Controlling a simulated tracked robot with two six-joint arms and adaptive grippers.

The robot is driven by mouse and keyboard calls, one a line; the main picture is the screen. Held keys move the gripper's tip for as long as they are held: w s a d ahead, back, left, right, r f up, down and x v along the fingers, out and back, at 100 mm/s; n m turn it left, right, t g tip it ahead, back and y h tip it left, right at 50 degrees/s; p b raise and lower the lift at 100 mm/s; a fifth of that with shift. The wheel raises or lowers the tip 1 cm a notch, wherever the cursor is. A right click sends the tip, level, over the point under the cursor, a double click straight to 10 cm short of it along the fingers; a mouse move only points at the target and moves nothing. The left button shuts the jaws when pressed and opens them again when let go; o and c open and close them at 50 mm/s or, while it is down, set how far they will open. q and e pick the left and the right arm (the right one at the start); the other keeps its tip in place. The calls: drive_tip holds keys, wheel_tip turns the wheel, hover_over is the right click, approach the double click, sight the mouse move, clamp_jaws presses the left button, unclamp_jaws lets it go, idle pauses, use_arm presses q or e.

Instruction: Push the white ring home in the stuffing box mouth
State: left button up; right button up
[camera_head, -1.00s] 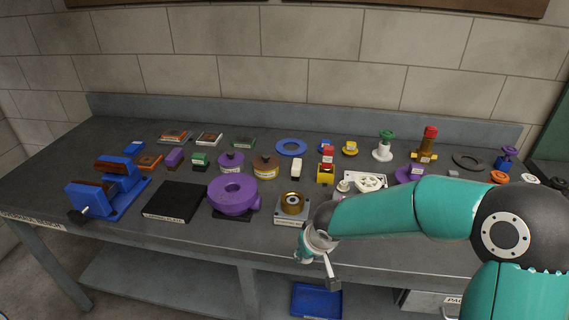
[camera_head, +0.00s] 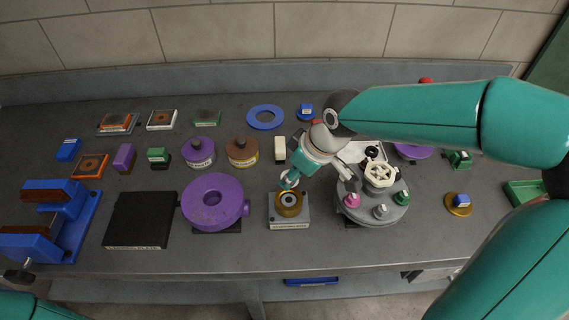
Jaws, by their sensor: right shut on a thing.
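The stuffing box is a brass cup (camera_head: 289,205) with a dark round mouth, standing on a grey block (camera_head: 290,223) on the bench. My right gripper (camera_head: 289,183) reaches down from the upper right to the cup's back rim. It is shut on the white ring (camera_head: 294,176), which shows only as a small pale curve at the fingertips. The ring is at or just above the back of the mouth; I cannot tell whether it touches. The fingers hide part of it. My left arm shows only at the bottom left corner, with its gripper out of view.
A purple round housing (camera_head: 206,218) stands left of the stuffing box. A grey round plate (camera_head: 390,210) with coloured knobs is close on the right. A black slab (camera_head: 127,238) and a blue vise (camera_head: 70,210) are further left. Bare bench lies in front.

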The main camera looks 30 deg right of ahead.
sight(288, 200)
drive_tip(key=shift+a, duration=0.15)
drive_tip(key=shift+f+b, duration=0.2)
drive_tip(key=shift+b, duration=0.15)
wheel_tip(288, 200, down, 5)
drive_tip(key=b, duration=0.4)
drive_tip(key=shift+f+b, duration=0.15)
drive_tip(key=shift+b, duration=0.25)
drive_tip(key=shift+s, duration=0.1)
idle(0.9)
drive_tip(key=shift+f+b, duration=0.75)
drive_tip(key=shift+b, duration=0.2)
drive_tip(key=shift+r, duration=0.15)
drive_tip(key=shift+r+p, duration=0.45)
drive_tip(key=shift+r, duration=0.05)
idle(1.1)
drive_tip(key=shift+f+b, duration=0.7)
drive_tip(key=shift+b, duration=0.1)
